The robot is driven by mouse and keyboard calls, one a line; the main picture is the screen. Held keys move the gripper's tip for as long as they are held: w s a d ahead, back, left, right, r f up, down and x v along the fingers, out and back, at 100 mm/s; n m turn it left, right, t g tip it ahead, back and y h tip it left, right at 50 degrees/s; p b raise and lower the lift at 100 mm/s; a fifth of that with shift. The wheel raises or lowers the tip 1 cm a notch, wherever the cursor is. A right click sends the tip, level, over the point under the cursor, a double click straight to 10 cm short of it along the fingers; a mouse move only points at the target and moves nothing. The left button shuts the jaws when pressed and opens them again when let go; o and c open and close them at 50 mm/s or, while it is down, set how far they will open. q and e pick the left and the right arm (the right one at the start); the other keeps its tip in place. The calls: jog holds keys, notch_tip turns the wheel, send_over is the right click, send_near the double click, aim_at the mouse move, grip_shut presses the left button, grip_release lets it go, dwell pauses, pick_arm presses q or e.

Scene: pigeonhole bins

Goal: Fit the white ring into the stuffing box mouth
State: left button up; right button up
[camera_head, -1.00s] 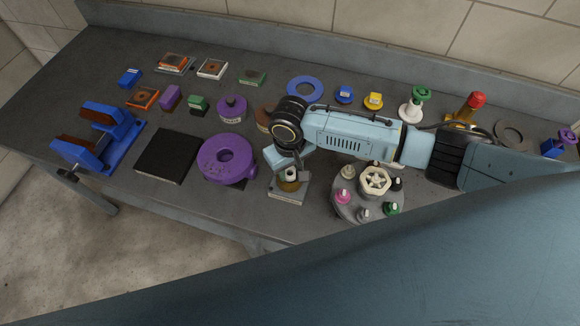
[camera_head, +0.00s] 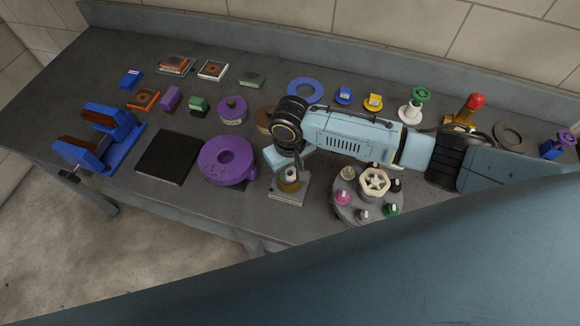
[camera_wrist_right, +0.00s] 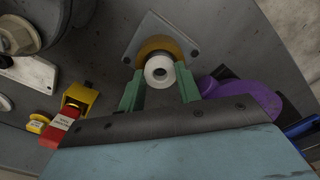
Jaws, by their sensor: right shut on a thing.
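The white ring (camera_wrist_right: 160,72) is between the green fingertips of my right gripper (camera_wrist_right: 160,86) in the right wrist view. The gripper is shut on it. The stuffing box is a brass-coloured round body (camera_wrist_right: 178,46) on a grey square plate (camera_wrist_right: 150,28). The ring overlaps the brass mouth in that view; whether it is inside or just above it I cannot tell. In the head view the ring (camera_head: 291,172) shows pale over the stuffing box (camera_head: 288,195), under my right wrist. My left gripper is not in view.
A purple round housing (camera_head: 226,160) stands close left of the stuffing box. A grey turntable (camera_head: 352,211) with several coloured knobs stands close right. A black mat (camera_head: 168,157) and a blue vise (camera_head: 105,135) lie farther left. Small parts line the back.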

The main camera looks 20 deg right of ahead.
jog(key=shift+f, duration=0.55)
dwell(0.6)
jog(key=shift+r, duration=0.55)
jog(key=shift+f, duration=0.65)
dwell(0.9)
jog(key=shift+r, duration=0.6)
jog(key=o, duration=1)
jog(key=shift+o, duration=0.2)
